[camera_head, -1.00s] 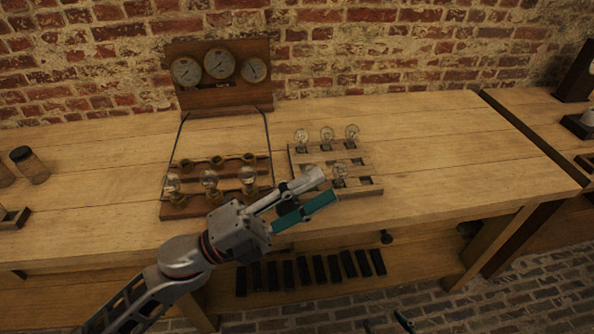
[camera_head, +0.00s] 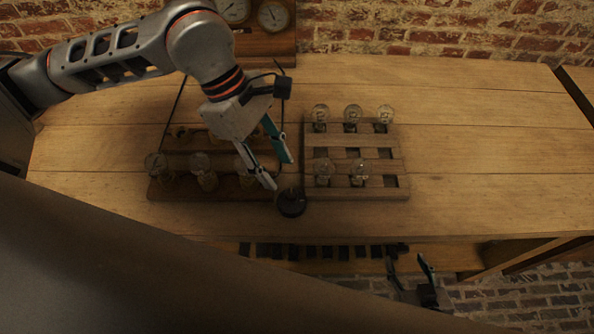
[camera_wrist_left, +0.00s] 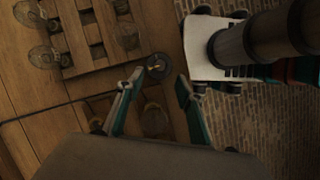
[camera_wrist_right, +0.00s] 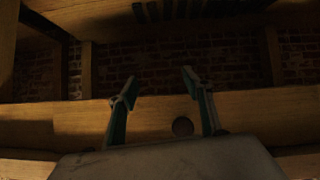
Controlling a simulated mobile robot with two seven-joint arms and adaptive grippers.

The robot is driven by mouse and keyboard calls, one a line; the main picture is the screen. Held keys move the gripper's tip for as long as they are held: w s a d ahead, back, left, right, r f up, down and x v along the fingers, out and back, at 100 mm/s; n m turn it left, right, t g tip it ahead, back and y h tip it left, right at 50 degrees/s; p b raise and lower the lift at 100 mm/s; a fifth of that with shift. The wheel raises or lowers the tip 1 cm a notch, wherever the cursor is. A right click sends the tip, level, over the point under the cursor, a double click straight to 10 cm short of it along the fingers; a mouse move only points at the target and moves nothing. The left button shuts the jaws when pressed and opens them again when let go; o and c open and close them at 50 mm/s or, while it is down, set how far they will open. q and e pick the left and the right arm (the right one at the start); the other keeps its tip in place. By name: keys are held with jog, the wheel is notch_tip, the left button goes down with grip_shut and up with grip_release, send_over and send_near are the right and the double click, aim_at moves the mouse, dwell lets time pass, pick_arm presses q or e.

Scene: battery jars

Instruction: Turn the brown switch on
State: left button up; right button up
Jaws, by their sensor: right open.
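The dark brown round switch (camera_head: 291,202) sits near the table's front edge, between two wooden boards. My left gripper (camera_head: 282,175) is open just behind and left of it, pointing down toward it. In the left wrist view the switch (camera_wrist_left: 155,68) shows between and beyond the spread fingertips (camera_wrist_left: 160,82). I cannot tell whether they touch it, nor read its position. My right gripper (camera_head: 408,262) is open and empty, low in front of the table. In the right wrist view its fingers (camera_wrist_right: 159,79) are apart, facing the dark underside of the table.
The left board (camera_head: 226,190) carries jars and bulbs, close to my left fingers. The right board (camera_head: 335,193) holds several bulbs. A gauge panel (camera_head: 268,45) stands at the back. The table's right part is clear. A large close shape hides the lower left.

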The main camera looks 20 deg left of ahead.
aim_at(291, 193)
pick_arm(q)
jog(key=shift+x, duration=3.85)
jog(key=shift+a, duration=0.1)
grip_shut()
